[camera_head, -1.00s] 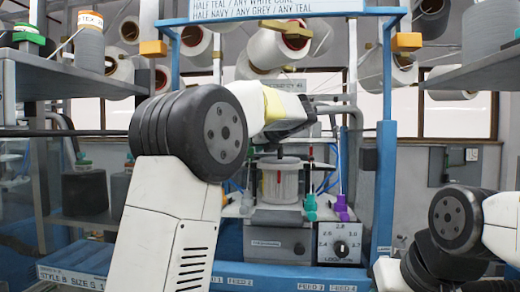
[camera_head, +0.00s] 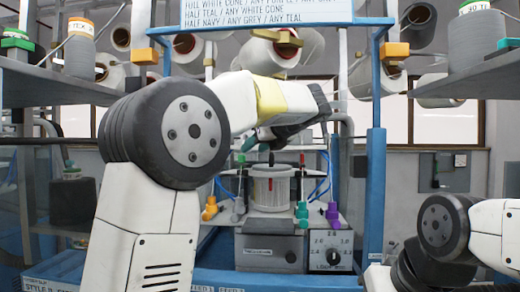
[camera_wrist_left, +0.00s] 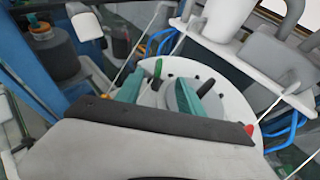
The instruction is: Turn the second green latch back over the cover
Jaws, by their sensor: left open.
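The white ribbed drum with its cover (camera_head: 270,188) stands upright on the grey machine. I cannot tell which is the second latch. My left gripper (camera_head: 266,137) is above the drum. In the left wrist view its two teal fingers (camera_wrist_left: 157,95) are apart over the pale round top, with nothing seen held. Their lower parts are hidden by the gripper body. My right gripper is not in view.
Orange (camera_head: 210,209), teal (camera_head: 302,210) and purple (camera_head: 332,214) yarn guides surround the drum. A dial box (camera_head: 331,251) sits in front. Blue posts (camera_head: 376,170) and shelves with yarn cones (camera_head: 475,42) flank the space; cones also hang overhead.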

